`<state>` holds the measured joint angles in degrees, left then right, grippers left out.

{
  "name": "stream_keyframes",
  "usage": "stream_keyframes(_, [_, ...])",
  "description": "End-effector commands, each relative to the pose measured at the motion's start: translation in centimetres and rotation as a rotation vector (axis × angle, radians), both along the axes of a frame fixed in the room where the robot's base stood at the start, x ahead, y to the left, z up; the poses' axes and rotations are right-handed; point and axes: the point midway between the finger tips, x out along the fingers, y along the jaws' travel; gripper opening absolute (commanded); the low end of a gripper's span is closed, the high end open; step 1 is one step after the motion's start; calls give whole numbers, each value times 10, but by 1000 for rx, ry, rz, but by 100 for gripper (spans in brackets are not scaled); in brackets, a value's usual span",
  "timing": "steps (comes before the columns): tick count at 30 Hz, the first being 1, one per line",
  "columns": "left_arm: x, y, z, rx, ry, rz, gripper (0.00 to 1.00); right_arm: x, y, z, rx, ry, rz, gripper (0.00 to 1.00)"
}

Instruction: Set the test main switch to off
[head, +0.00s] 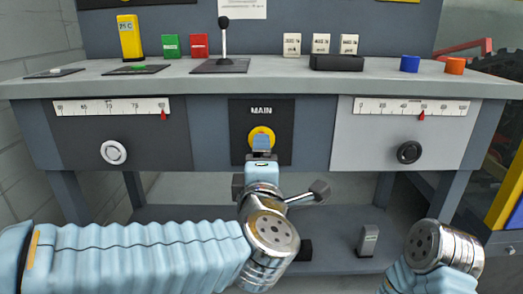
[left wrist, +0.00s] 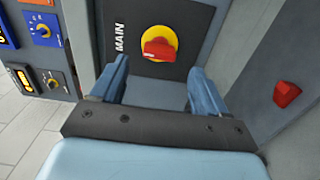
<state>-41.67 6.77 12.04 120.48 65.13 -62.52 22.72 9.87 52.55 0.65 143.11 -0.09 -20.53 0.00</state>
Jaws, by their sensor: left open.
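The MAIN switch (left wrist: 160,46) is a red handle on a yellow disc, set in a dark plate in the left wrist view. Its handle's long side runs roughly left-right there, along the line toward the MAIN lettering. In the head view, the switch's yellow disc (head: 262,131) shows at the middle of the bench front, under the MAIN label; the handle is hidden by my gripper. My left gripper (head: 262,142) is just in front of it. In the left wrist view, my left gripper (left wrist: 160,68) is open and empty, with the switch beyond its fingertips. My right gripper is out of view.
A white knob (head: 113,152) and a black knob (head: 409,152) flank the switch, each under a scale. The bench top (head: 270,75) above holds a black lever (head: 224,45), coloured blocks and a black box (head: 336,62). My right arm is at lower right.

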Motion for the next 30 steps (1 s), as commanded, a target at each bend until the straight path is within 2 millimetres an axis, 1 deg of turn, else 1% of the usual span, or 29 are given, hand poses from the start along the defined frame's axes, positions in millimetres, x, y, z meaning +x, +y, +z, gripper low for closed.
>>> stream_keyframes(1, [-14, -1, 2, 0, -2, -3, 74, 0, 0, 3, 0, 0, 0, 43])
stream_keyframes(6, [-53, 0, 2, -1, -1, -3, 74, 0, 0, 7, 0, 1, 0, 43])
stream_keyframes(10, [-74, 0, 1, -1, -1, -2, 74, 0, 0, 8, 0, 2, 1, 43])
stream_keyframes(15, [-85, 0, 0, 0, 1, 1, 74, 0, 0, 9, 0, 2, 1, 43])
stream_keyframes(23, [-86, 0, 0, 0, 1, 1, 74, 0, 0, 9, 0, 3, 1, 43])
stream_keyframes(26, [-79, -1, -7, 23, 9, -2, 74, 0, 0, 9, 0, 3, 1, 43])
stream_keyframes(29, [-53, -3, -36, 122, 40, -20, 74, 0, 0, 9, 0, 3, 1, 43])
stream_keyframes(30, [-37, -4, -55, 183, 63, -35, 74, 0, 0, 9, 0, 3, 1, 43])
